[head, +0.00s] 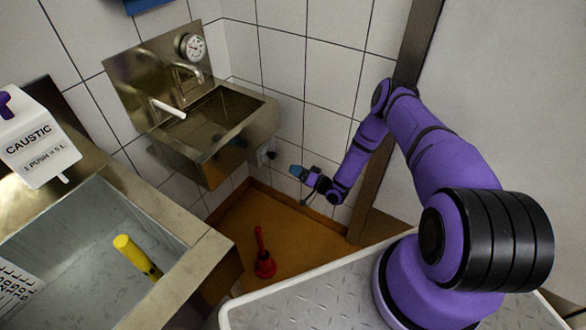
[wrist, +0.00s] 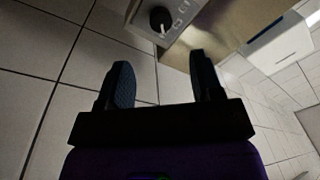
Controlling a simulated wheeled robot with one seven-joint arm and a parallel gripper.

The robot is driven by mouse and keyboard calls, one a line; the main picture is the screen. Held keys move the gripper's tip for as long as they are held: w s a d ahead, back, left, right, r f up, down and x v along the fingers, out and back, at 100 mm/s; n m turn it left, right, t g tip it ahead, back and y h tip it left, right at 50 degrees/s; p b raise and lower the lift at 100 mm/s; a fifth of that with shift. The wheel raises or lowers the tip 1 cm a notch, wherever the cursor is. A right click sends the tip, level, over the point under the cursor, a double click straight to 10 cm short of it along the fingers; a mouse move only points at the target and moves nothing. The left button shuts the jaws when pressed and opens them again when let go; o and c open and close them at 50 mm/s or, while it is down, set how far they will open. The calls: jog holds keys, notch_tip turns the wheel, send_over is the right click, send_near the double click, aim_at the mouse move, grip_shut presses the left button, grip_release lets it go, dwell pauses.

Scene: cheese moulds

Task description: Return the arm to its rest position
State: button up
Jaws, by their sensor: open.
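My purple arm (head: 440,150) rises from its base at the right of the head view and bends over. Its forearm hangs down to my gripper (head: 302,185), in front of the tiled wall and right of the steel hand basin. In the wrist view my gripper (wrist: 160,88) has its two dark fingers well apart, with nothing between them. Beyond the fingertips are wall tiles and a grey panel with a dark knob (wrist: 160,18).
The steel hand basin (head: 245,130) with its tap and gauge (head: 193,47) hangs on the wall. A larger sink (head: 200,240) holds a yellow-handled tool (head: 135,255). A caustic dispenser (head: 35,140) is at the left. A red plunger-like object (head: 264,262) stands on the brown floor.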

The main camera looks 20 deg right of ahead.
dwell(0.4)
jog(key=w+d+r+n+g+h, duration=0.2)
jog(key=w+r, duration=0.4)
jog(key=r, duration=0.5)
jog(key=w+d+r+n+g+h, duration=0.2)
jog(key=w+r, duration=0.3)
jog(key=r, duration=0.6)
jog(key=s+d+r+g+h, duration=0.1)
jog(key=s+r+h, duration=0.2)
jog(key=r, duration=1)
jog(key=s+r+h, duration=0.3)
jog(key=r, duration=1)
jog(key=s+r+m+g+h, duration=0.1)
jog(key=s+r+g+h, duration=0.2)
jog(key=s+r, duration=1.4)
jog(key=s+a+g+y, duration=0.1)
jog(key=s+a, duration=0.1)
jog(key=s, duration=1.1)
jog(key=s+a+m+g, duration=0.1)
jog(key=s+a, duration=0.1)
jog(key=s, duration=1.2)
jog(key=shift+s+a+y, duration=0.25)
jog(key=shift+s+y, duration=0.05)
jog(key=shift+y, duration=0.1)
